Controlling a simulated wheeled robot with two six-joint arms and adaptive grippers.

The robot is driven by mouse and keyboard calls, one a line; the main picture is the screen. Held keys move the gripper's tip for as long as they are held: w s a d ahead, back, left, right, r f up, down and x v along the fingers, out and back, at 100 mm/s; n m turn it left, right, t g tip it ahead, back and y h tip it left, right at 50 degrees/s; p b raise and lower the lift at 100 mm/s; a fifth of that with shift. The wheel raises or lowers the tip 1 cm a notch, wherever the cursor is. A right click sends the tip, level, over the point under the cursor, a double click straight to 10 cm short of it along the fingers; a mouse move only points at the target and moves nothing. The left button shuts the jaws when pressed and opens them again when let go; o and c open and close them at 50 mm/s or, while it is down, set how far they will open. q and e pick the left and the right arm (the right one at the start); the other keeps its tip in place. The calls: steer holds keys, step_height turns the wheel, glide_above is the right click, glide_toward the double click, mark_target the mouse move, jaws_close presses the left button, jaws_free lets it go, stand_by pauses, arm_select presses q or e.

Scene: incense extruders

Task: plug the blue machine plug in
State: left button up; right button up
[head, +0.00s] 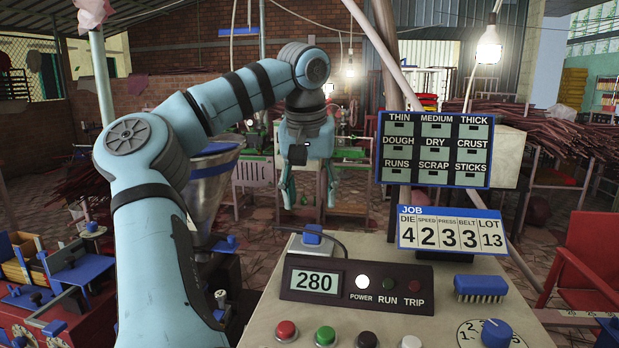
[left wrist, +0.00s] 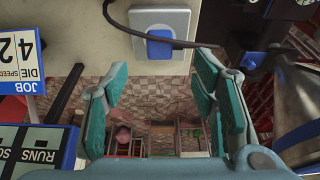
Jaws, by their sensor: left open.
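A blue plug (head: 312,234) sits on a pale socket box (head: 316,248) at the far edge of the machine's console. In the left wrist view the plug (left wrist: 159,43) lies against the pale box (left wrist: 178,20), with a dark cable curving past it. I cannot tell how deep the plug sits. My left gripper (head: 309,194) hangs fingers-down beyond and above the plug. It is open, and nothing shows between its fingers. In the left wrist view the plug appears just past the gap between the fingertips (left wrist: 163,78). My right gripper is not in view.
The console panel (head: 357,283) reads 280 with its POWER light lit. Buttons, a blue brush (head: 480,287) and a blue knob (head: 496,333) are on the console. The JOB board (head: 451,230) stands right of the plug. A metal hopper (head: 207,185) stands at left.

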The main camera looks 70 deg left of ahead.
arm_select(q)
steer(key=v, duration=0.4)
stand_by(0.5)
